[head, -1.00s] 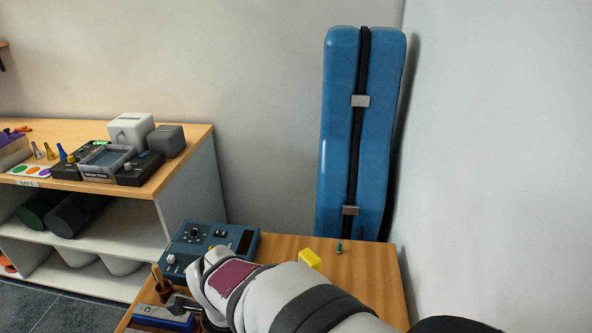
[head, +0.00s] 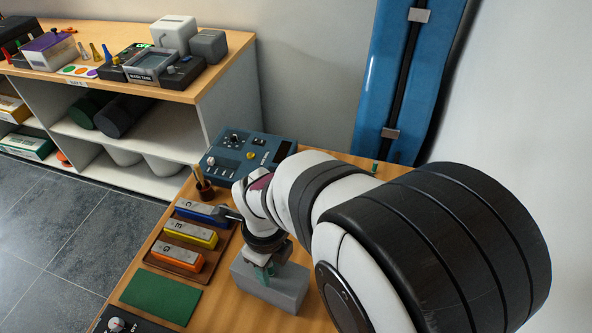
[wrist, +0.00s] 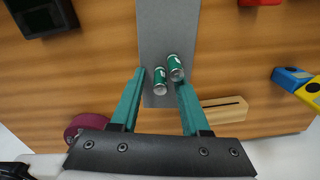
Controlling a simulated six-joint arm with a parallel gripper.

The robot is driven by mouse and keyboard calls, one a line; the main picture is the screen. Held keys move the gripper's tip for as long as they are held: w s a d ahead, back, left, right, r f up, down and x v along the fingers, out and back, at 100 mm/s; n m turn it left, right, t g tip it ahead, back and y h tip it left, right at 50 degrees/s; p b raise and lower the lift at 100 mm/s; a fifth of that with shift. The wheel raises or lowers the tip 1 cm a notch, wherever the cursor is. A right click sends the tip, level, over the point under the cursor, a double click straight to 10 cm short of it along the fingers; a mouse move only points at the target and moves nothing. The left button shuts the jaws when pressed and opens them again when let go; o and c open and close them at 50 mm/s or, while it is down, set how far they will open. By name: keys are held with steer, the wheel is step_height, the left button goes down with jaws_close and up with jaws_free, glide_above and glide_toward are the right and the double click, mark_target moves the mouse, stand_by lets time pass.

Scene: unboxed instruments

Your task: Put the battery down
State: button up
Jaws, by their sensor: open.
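Two small green batteries with silver ends show in the wrist view, a left one (wrist: 160,81) and a right one (wrist: 176,67), close together over the grey block (wrist: 168,25). My gripper (wrist: 161,78) has its teal fingers open, with the left battery between the fingertips and the right one just beyond the right fingertip. I cannot tell whether a finger touches either. In the head view my gripper (head: 264,272) is low over the grey block (head: 272,292), and the batteries cannot be made out there.
A wooden tray (head: 151,262) with blue, yellow and orange bars lies left of the block. A green mat (head: 160,298) is in front of it. A blue instrument panel (head: 225,160) and a brush pot (head: 204,190) stand behind. A slotted wooden piece (wrist: 225,108) lies near the block.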

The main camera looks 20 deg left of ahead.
step_height(320, 180, up, 12)
steer(key=s+d+r+n, duration=0.1)
steer(key=s+d+n, duration=0.15)
steer(key=d, duration=0.35)
steer(key=s+d+n, duration=0.1)
steer(key=d+n, duration=0.3)
steer(key=d, duration=0.2)
steer(key=s+d+f+n+y, duration=0.1)
steer(key=s+d+f+n, duration=0.1)
steer(key=s+d+n, duration=0.5)
steer(key=shift+s+d+f+n+y, duration=0.35)
steer(key=shift+s+n+y, duration=0.05)
steer(key=shift+n, duration=0.45)
